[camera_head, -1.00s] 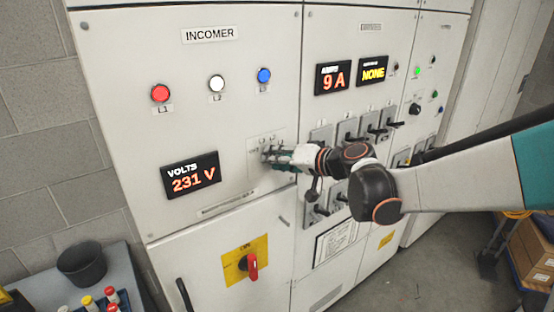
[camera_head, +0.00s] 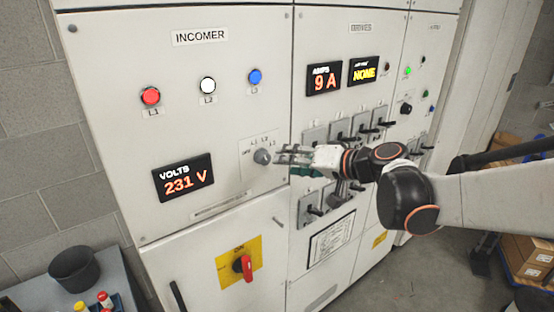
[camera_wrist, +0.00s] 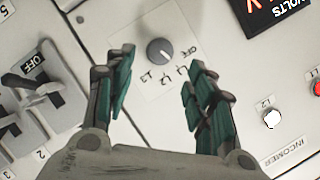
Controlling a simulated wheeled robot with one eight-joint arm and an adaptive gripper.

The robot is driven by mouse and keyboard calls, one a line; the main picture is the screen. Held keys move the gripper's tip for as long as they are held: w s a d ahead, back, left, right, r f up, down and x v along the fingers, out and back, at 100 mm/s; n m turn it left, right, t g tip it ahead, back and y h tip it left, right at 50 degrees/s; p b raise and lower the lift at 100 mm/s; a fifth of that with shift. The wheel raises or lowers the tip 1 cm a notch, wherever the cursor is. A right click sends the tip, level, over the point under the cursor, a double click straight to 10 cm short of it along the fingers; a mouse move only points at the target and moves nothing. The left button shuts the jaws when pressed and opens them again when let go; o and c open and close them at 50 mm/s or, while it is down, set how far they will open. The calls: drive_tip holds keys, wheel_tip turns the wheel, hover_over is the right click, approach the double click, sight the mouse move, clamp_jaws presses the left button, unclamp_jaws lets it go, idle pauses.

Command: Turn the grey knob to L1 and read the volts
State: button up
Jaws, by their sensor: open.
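The grey knob (camera_head: 262,157) sits on its pale plate on the INCOMER panel, with OFF, L1, L2 and L3 marked around it. The knob also shows in the wrist view (camera_wrist: 160,51), where a small pale mark on it seems to face the L1 side, though it is too small to be sure. The VOLTS display (camera_head: 183,178) reads 231 V. My gripper (camera_head: 281,155) is open and empty, just right of the knob and apart from it. In the wrist view its green-padded fingers (camera_wrist: 160,62) stand either side of the knob.
Red, white and blue lamps (camera_head: 208,85) are above the knob. A red handle on a yellow plate (camera_head: 224,274) is below. Several grey switches (camera_head: 315,136) lie close beside my gripper on the right panel. A table with a black pot (camera_head: 75,268) stands at the lower left.

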drive_tip(key=v, duration=0.4)
drive_tip(key=shift+a, duration=0.1)
drive_tip(key=s+d+f+g+h+b, duration=0.1)
drive_tip(key=s+d+f+h+b, duration=0.4)
drive_tip(key=s+f, duration=0.6)
drive_tip(key=s+d+f+g+h+b, duration=0.1)
drive_tip(key=s+d+f+h+b, duration=0.4)
drive_tip(key=s+f+b, duration=0.5)
wheel_tip(320, 180, down, 4)
drive_tip(key=shift+s+d+f+b, duration=0.1)
drive_tip(key=shift+s+d+b, duration=0.25)
drive_tip(key=shift+s, duration=0.85)
idle(0.4)
